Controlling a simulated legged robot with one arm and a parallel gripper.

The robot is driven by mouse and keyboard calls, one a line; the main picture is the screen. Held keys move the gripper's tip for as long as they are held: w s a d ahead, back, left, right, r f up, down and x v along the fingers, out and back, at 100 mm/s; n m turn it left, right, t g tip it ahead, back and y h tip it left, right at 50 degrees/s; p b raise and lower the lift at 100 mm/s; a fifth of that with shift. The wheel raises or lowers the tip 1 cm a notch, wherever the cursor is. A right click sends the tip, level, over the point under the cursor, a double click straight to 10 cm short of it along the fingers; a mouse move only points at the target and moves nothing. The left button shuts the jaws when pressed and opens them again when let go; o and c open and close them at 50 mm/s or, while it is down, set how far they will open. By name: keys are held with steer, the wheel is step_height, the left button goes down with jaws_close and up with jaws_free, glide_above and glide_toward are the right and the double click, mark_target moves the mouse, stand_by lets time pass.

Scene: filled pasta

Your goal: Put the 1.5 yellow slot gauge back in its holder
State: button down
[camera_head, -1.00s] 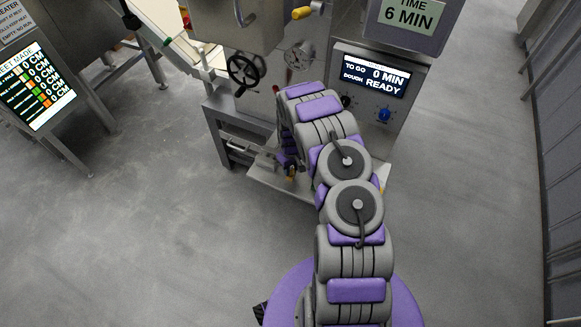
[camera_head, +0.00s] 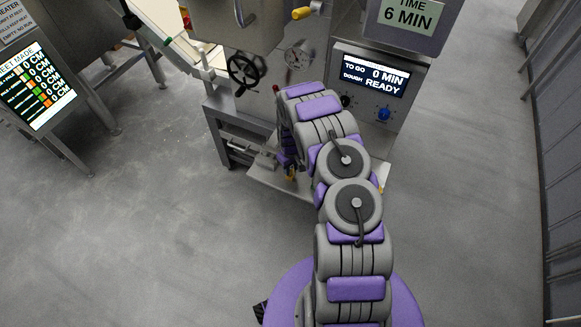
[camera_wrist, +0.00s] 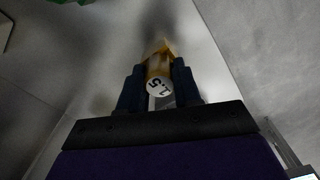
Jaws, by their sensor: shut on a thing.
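My gripper (camera_wrist: 157,74) is shut on the yellow slot gauge (camera_wrist: 156,61), which sits between the two dark fingers in the wrist view. The gauge has a round white end label with a tilted number ending in .5; its first digit is hard to read. The far end of the gauge points away from the wrist toward a pale grey surface with a dark shadow. In the head view my gripper (camera_head: 289,168) is low in front of the machine, partly hidden by my arm, with a small yellow spot at its tip. I cannot make out the holder in either view.
The steel machine (camera_head: 225,120) stands close ahead, with a black handwheel (camera_head: 243,70), a yellow-tipped lever (camera_head: 302,13) and a lit screen (camera_head: 374,75). A low metal shelf (camera_head: 265,182) juts out under my gripper. Open grey floor (camera_head: 130,230) lies left and right.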

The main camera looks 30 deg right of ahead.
steer(key=shift+c, duration=2.4)
jaws_free()
steer(key=shift+r+p, duration=2)
steer(key=shift+r, duration=1.45)
